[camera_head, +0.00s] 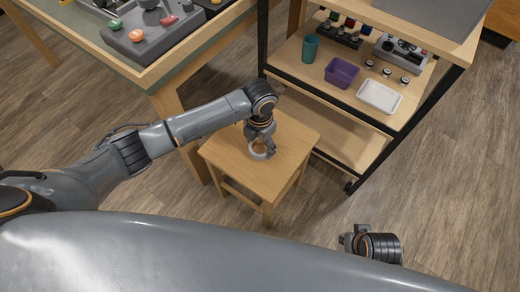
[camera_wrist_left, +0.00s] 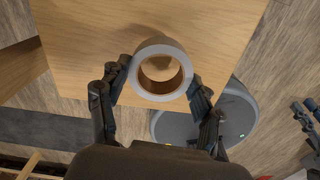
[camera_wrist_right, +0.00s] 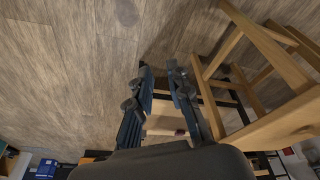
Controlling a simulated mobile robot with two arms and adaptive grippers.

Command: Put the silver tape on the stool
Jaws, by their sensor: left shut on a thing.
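The silver tape (camera_head: 257,153) is a grey-silver ring with a brown inner core; it shows clearly in the left wrist view (camera_wrist_left: 161,44). My left gripper (camera_head: 264,146) is shut on the tape, with one finger on each side of the ring in the left wrist view (camera_wrist_left: 160,84). The tape is over the wooden stool (camera_head: 293,136); I cannot tell whether it touches the top. The stool top also shows in the left wrist view (camera_wrist_left: 90,45). My right gripper (camera_wrist_right: 160,78) is open and empty, away from the stool top.
A black-framed shelf cart (camera_head: 335,95) stands behind the stool, holding a purple bin (camera_head: 341,72), a white tray (camera_head: 379,96) and a teal cup (camera_head: 310,49). A workbench (camera_head: 150,77) stands at the upper left. Wooden floor (camera_head: 440,185) is clear at right.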

